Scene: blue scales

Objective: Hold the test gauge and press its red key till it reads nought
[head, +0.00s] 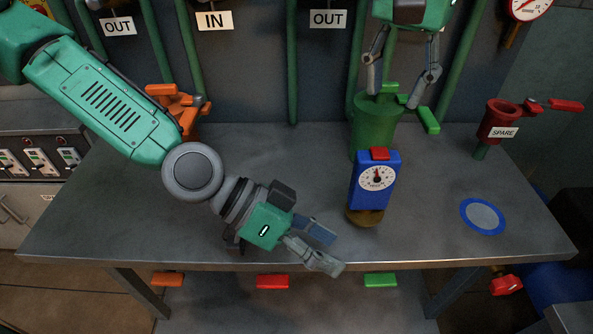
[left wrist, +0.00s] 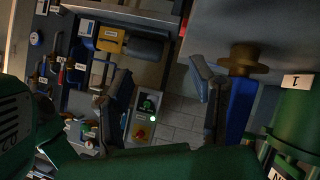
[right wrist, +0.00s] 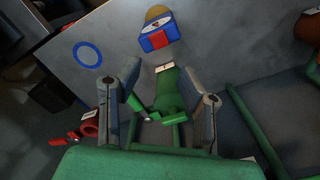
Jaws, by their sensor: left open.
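The test gauge (head: 362,193) is a blue block with a white dial, standing upright on a round brown base near the table's front edge. Its red key (head: 379,153) is on top; the dial reading is too small to tell. The gauge also shows in the left wrist view (left wrist: 240,112) and the right wrist view (right wrist: 153,42). My left gripper (head: 330,248) is open and empty, left of the gauge by the front edge, apart from it. My right gripper (head: 394,97) is open behind the gauge, its fingers either side of the green pipe's top.
The thick green pipe (head: 374,130) with green handles stands just behind the gauge. A blue ring (head: 464,214) lies flat at the right. A red SPARE valve (head: 497,122) stands at the back right, an orange valve (head: 178,104) at the back left. The table between ring and gauge is clear.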

